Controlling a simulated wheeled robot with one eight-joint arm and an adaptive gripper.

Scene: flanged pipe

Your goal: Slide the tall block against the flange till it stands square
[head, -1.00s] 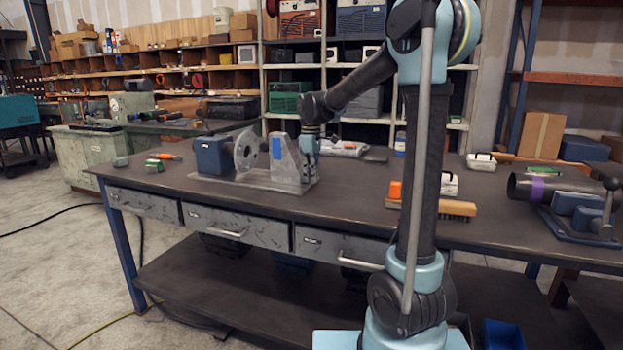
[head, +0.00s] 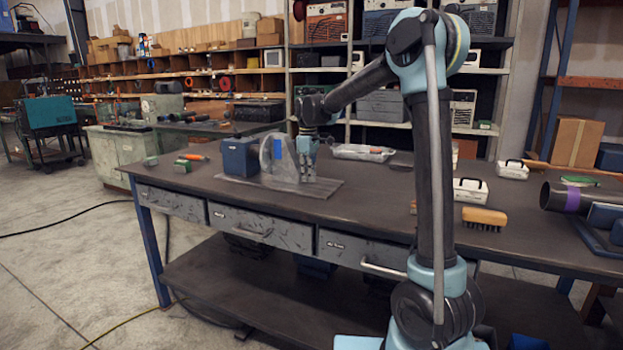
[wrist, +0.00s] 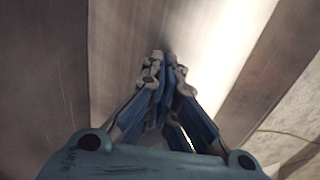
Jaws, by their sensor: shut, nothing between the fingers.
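In the head view the tall grey block (head: 287,150), with a blue patch on its face, stands on a flat grey plate (head: 318,187). The round grey flange (head: 266,152) is just left of it, in front of a blue housing (head: 240,157). The block overlaps the flange's right part, so I cannot tell whether they touch or whether the block is square. My gripper (head: 307,170) is low at the block's right side, its fingers pointing down. In the wrist view my gripper (wrist: 166,62) has its fingertips together, with nothing between them.
The bench (head: 370,205) is clear in front of the plate.

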